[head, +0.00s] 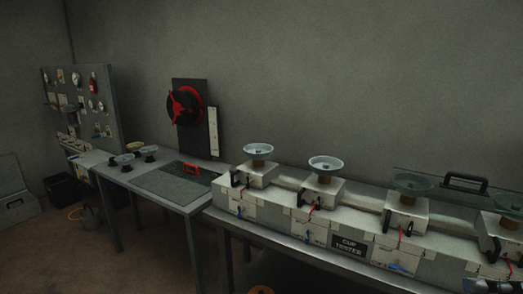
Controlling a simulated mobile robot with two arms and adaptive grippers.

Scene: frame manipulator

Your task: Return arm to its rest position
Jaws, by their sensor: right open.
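A dark shape at the bottom right corner seems to be part of my right gripper (482,286), mostly cut off by the picture's edge. It appears low in front of the right end of the cup tester (349,246), apart from the cups. I see nothing held in it. My left gripper is out of view. The cup tester is a long grey bench unit with several box stations, each bearing a pale cup such as this one (325,163).
A lower table (180,196) at left holds a dark panel with a red handle (191,169) and several small cups. Behind it stands a board with a red wheel (185,106). A gauge panel (82,105) is far left. A clear lid with a black handle (464,183) is at right.

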